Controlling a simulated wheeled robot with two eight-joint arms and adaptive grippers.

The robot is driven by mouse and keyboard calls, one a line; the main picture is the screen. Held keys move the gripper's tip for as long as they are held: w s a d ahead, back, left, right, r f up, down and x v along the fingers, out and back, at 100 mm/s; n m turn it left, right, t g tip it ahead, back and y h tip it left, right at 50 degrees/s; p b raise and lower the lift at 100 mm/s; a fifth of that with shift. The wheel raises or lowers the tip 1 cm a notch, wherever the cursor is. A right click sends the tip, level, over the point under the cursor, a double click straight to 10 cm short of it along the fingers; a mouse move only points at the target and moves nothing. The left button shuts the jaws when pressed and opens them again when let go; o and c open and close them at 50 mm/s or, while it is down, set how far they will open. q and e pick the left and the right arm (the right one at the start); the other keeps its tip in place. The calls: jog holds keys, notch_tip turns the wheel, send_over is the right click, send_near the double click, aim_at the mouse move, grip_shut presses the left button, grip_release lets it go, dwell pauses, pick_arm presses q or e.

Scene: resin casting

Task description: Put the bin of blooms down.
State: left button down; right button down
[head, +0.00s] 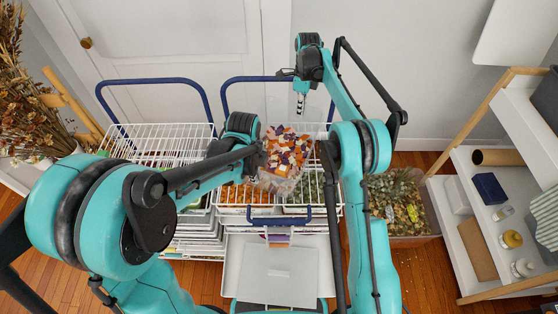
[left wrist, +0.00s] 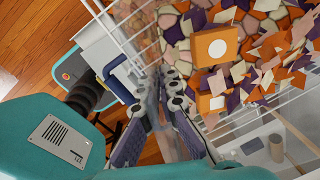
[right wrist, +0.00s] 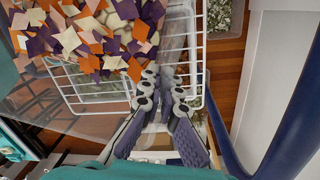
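The bin of blooms (head: 285,150) is a clear box of orange, purple and cream pieces over the right-hand wire rack cart. Its contents also show in the left wrist view (left wrist: 240,45) and the right wrist view (right wrist: 85,35). Whether the bin's base touches the rack is hidden.
The right-hand cart (head: 322,207) has white wire baskets and blue handles. A similar cart (head: 165,145) stands to its left. A planter (head: 400,205) and a shelf with bottles (head: 500,220) are at right. Dried flowers (head: 25,110) stand at left.

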pick_arm(q)
jog(key=shift+f+b, duration=0.45)
jog(key=shift+f, duration=0.15)
pick_arm(e)
jog(key=shift+f, duration=0.6)
pick_arm(q)
jog(key=c, duration=1.7)
grip_release()
jog(key=shift+r, duration=0.1)
pick_arm(e)
jog(key=c, duration=1.7)
grip_release()
jog(key=shift+r, duration=0.1)
pick_arm(q)
jog(key=shift+r, duration=0.15)
pick_arm(e)
jog(key=shift+r, duration=0.3)
pick_arm(q)
jog(key=r, duration=0.7)
jog(key=s+r, duration=0.1)
jog(key=r, duration=0.3)
jog(key=shift+a+r, duration=0.2)
jog(key=shift+r, duration=0.15)
pick_arm(e)
jog(key=r, duration=0.7)
jog(key=shift+w+d, duration=0.15)
jog(key=shift+w, duration=0.15)
jog(key=shift+f, duration=0.1)
